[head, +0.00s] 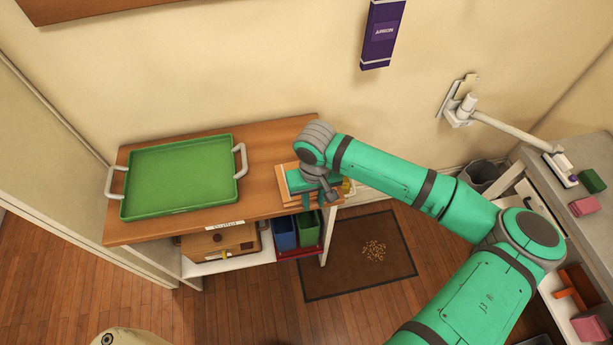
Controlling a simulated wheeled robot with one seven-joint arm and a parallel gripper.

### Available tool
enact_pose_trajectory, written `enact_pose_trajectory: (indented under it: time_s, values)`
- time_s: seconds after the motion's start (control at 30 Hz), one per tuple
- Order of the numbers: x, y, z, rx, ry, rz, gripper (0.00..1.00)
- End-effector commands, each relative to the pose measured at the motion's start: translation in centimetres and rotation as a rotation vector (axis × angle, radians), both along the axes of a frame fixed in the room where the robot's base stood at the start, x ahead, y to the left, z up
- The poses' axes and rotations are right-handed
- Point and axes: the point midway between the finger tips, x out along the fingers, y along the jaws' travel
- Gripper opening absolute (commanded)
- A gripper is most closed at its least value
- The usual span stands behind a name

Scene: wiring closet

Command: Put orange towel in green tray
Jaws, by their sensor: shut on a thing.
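The green tray (180,176) lies on the left part of a wooden shelf top, with a light handle at each end. It looks empty. The orange towel (281,183) shows as flat orange edges at the right end of the same top, mostly hidden under my gripper. My gripper (303,186) is over the towel, to the right of the tray and apart from it. It is shut on the towel, though the wrist and hand hide the fingertips' contact. I cannot tell whether the towel is lifted off the wood.
The wooden top (262,203) is clear between tray and towel. Below it are a brown box (215,243), a blue bin (284,233) and a green bin (308,229). A brown mat (340,268) lies on the floor. A grey counter (570,155) stands at the right.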

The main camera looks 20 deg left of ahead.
Motion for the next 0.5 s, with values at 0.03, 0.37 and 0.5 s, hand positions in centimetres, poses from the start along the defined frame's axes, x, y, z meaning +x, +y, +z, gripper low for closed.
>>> enact_pose_trajectory:
  time_s: [0.03, 0.37, 0.5]
  values:
    - [-0.2, -0.1, 0.0, 0.000, 0.000, -0.001, 0.05]
    - [-1.1, -0.7, 0.0, 0.001, -0.001, 0.001, 0.05]
    - [-1.5, -0.9, 0.0, 0.001, -0.001, 0.003, 0.05]
